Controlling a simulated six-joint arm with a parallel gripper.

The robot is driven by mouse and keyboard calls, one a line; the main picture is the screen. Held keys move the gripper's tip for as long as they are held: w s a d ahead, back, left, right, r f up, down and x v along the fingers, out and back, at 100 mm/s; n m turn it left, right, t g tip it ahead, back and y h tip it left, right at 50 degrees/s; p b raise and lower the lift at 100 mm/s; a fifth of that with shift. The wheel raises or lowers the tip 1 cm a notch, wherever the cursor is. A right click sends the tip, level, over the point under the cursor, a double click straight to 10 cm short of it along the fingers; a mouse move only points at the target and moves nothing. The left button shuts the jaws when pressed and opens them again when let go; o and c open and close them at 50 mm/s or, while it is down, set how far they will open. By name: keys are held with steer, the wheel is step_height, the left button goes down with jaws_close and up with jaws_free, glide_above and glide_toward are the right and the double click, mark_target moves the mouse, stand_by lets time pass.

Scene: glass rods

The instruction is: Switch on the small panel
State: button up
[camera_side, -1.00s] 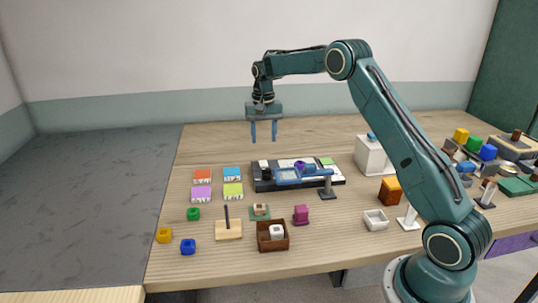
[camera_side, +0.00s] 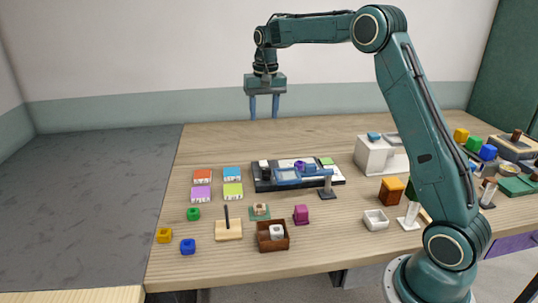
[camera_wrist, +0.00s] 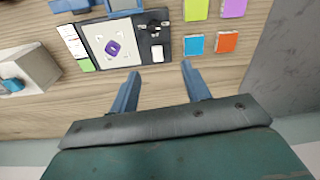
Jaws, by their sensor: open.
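A dark panel board (camera_side: 260,184) lies flat near the middle of the table; it also shows in the wrist view (camera_wrist: 99,63). In the wrist view it carries a white plate with a purple piece (camera_wrist: 113,47), a white block (camera_wrist: 158,52), a small black fitting (camera_wrist: 153,27) and a green strip (camera_wrist: 86,65). I cannot tell which part is the switch or whether it is on. My gripper (camera_side: 264,114) is open and empty, pointing down, well above the table behind the board. Its fingers also show in the wrist view (camera_wrist: 160,71).
A blue frame on a stand (camera_side: 287,176) partly covers the board from the side. Coloured tiles (camera_side: 202,176) lie to its left, small blocks and a brown box (camera_side: 272,244) in front. A white box (camera_side: 373,156) stands right. The table behind the board is clear.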

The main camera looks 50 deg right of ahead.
steer(key=s+a+r+n+t, duration=0.1)
steer(key=s+a+r+n, duration=0.1)
steer(key=s+a+r, duration=0.4)
steer(key=shift+s+r, duration=0.25)
steer(key=shift+s, duration=0.65)
steer(key=shift+a, duration=0.1)
steer(key=s+a+r+n+t, duration=0.1)
steer(key=s+a+n, duration=0.15)
steer(key=s, duration=0.45)
steer(key=s+a+r+n+t, duration=0.1)
steer(key=s+a, duration=0.3)
steer(key=s, duration=0.3)
steer(key=s+a+f+n+t, duration=0.1)
steer(key=s+f, duration=0.4)
steer(key=s, duration=0.7)
steer(key=shift+s+a+n+t, duration=0.35)
steer(key=shift+a+n, duration=0.3)
steer(key=shift+a, duration=0.5)
